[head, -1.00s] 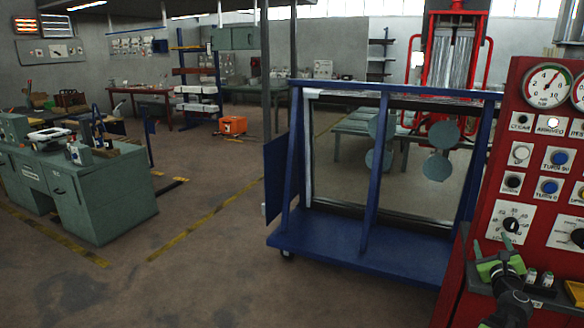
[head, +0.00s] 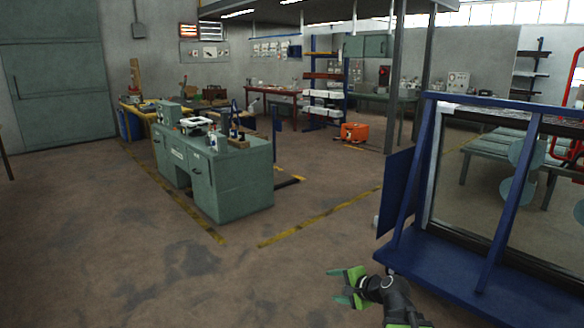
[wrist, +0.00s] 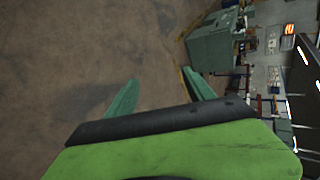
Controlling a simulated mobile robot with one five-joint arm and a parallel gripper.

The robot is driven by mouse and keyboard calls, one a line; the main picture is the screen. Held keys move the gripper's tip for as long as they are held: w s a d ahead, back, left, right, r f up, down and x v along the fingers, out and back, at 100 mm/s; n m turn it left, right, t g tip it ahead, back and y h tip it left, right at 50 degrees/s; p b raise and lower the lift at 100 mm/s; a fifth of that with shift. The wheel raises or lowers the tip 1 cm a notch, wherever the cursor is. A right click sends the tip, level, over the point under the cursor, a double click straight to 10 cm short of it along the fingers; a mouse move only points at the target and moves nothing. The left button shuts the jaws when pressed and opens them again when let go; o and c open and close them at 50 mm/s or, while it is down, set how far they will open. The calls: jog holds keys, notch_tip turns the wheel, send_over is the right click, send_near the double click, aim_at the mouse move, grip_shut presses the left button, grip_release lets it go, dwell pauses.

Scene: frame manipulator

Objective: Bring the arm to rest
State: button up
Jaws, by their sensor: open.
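My gripper (head: 342,288) is at the lower middle of the head view, with green fingers pointing left and a dark wrist behind them. It is open and nothing is between its fingers. It is over bare floor, just left of the blue wheeled frame's base in the picture. In the wrist view my gripper (wrist: 160,92) shows two green fingertips spread apart, with brown floor and a green workbench beyond them.
A blue wheeled frame (head: 482,268) holding a glass pane stands close on the right. A green workbench (head: 240,185) with items on top stands left of centre. An orange box (head: 354,132) sits farther back. The floor (head: 190,280) at the front left is clear.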

jog(key=s+a+f+n+g+h, duration=0.1)
jog(key=s+a+f+n+g, duration=0.3)
jog(key=s+a+f+n, duration=0.25)
jog(key=s+d+f+n+g+h, duration=0.4)
jog(key=s+d+n+g+h, duration=0.15)
jog(key=s+d, duration=0.4)
notch_tip(320, 180, up, 13)
jog(key=a+p, duration=0.1)
jog(key=p, duration=1.2)
jog(key=shift+r+n, duration=0.15)
jog(key=shift+n, duration=0.15)
jog(key=shift+c, duration=0.4)
